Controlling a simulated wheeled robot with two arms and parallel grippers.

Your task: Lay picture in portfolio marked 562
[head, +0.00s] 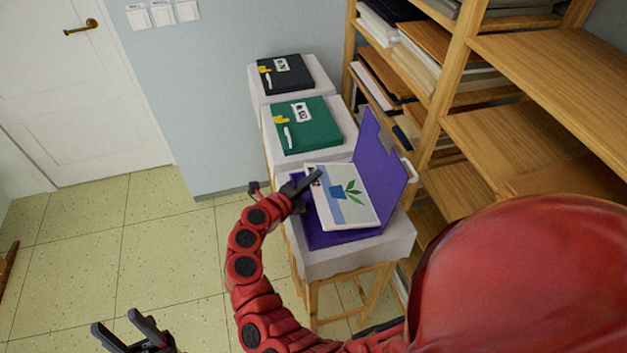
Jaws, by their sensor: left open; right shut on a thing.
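The picture (358,211), a white-edged sheet with a blue pot and green leaves, is over the open purple portfolio (379,170). My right gripper (309,182) is shut on the picture's far left corner. The picture looks slightly tilted; I cannot tell whether it touches the portfolio's base. The purple portfolio's lid stands up at the right. A closed green portfolio (318,137) and a closed black portfolio (286,82) lie behind, with labels too small to read. No number is readable on the purple one. My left gripper (124,333) is open and empty at the lower left.
The portfolios rest on cloth-covered stands (371,252) in a row. A wooden shelf (440,112) with boards and folders stands close on the right. The tiled floor (140,235) at the left is clear, up to a white door (75,100).

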